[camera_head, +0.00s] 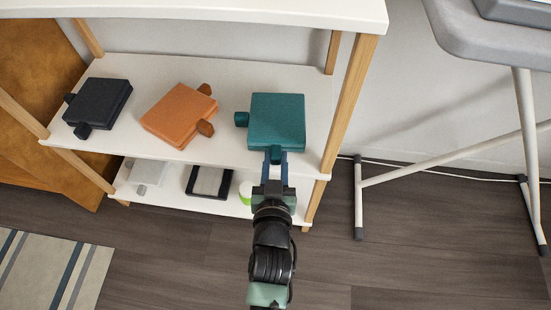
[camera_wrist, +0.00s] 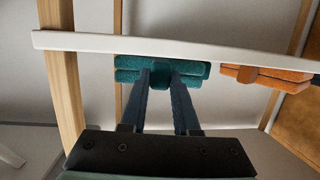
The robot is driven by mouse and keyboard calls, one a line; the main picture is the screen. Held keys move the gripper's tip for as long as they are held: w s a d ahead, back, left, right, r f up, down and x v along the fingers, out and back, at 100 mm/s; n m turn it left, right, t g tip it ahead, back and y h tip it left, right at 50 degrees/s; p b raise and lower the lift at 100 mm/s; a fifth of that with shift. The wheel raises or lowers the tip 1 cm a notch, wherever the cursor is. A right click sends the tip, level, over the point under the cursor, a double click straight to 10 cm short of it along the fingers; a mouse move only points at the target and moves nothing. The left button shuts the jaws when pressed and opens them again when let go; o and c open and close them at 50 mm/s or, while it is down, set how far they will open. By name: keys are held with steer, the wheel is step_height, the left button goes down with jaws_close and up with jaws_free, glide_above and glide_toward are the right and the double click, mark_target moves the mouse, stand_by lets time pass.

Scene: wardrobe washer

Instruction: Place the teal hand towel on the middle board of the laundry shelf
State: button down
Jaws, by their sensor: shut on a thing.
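The teal hand towel (camera_head: 277,121) is a folded block with tabs, at the right end of the laundry shelf's middle board (camera_head: 225,80). My gripper (camera_head: 275,158) reaches in from the front and is shut on the towel's front tab. The wrist view, which looks upside down, shows the fingers (camera_wrist: 160,78) on that tab, with the teal towel (camera_wrist: 125,75) against the line of the white board (camera_wrist: 100,42). The towel looks level. I cannot tell whether it rests fully on the board or sits slightly above it.
An orange folded towel (camera_head: 179,115) and a dark one (camera_head: 99,106) lie to the left on the same board. The lower board holds a dark-framed tray (camera_head: 208,182) and a green item (camera_head: 245,192). A wooden post (camera_head: 350,100) stands close right. An ironing board (camera_head: 490,40) is further right.

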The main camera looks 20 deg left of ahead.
steer(key=shift+f, duration=0.25)
steer(key=c, duration=0.7)
jaws_free()
steer(key=o, duration=0.4)
steer(key=shift+f, duration=0.1)
steer(key=shift+o, duration=0.2)
step_height(320, 180, up, 10)
steer(key=p, duration=0.9)
steer(key=shift+s, duration=0.1)
steer(key=p+v, duration=0.3)
steer(key=v, duration=1)
